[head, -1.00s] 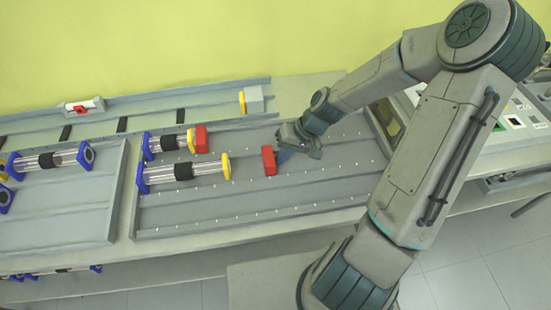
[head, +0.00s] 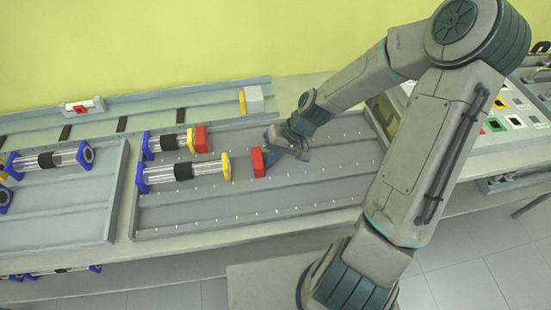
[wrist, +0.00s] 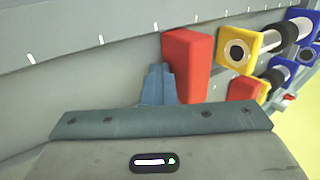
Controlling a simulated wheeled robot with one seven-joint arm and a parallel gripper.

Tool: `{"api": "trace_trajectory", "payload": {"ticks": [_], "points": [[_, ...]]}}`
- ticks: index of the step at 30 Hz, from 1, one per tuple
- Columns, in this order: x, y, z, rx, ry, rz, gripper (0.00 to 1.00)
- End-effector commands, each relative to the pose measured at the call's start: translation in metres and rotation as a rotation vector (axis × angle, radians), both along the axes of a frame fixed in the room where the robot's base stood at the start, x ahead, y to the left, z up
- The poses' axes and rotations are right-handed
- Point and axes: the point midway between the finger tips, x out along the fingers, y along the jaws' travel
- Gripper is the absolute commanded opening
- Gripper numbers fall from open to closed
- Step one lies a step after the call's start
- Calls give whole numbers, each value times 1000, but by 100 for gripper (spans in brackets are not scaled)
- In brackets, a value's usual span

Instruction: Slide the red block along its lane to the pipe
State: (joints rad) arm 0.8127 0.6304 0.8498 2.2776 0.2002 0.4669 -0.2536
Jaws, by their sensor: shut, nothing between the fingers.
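The red block (head: 258,163) stands in a lane of the grey tray, to the right of the pipe (head: 208,168) with a yellow right end and a blue left end. A gap shows between the block and the yellow end. My gripper (head: 271,156) is shut and empty at the block's right side. In the wrist view the gripper's fingers (wrist: 159,85) are together close against the red block (wrist: 187,62), and the pipe's yellow end (wrist: 238,52) lies beyond it. I cannot tell whether fingers and block touch.
A second red block (head: 201,139) sits at the yellow end of another pipe (head: 165,142) in the lane behind. A low wall (head: 190,92) runs along the back. The tray's front lanes (head: 260,212) are empty.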

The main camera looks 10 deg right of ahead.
Motion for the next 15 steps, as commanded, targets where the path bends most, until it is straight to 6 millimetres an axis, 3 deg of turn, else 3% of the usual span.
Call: {"api": "trace_trajectory", "payload": {"ticks": [15], "points": [[-2, 19, 0, 3, 3, 9, 0]]}}
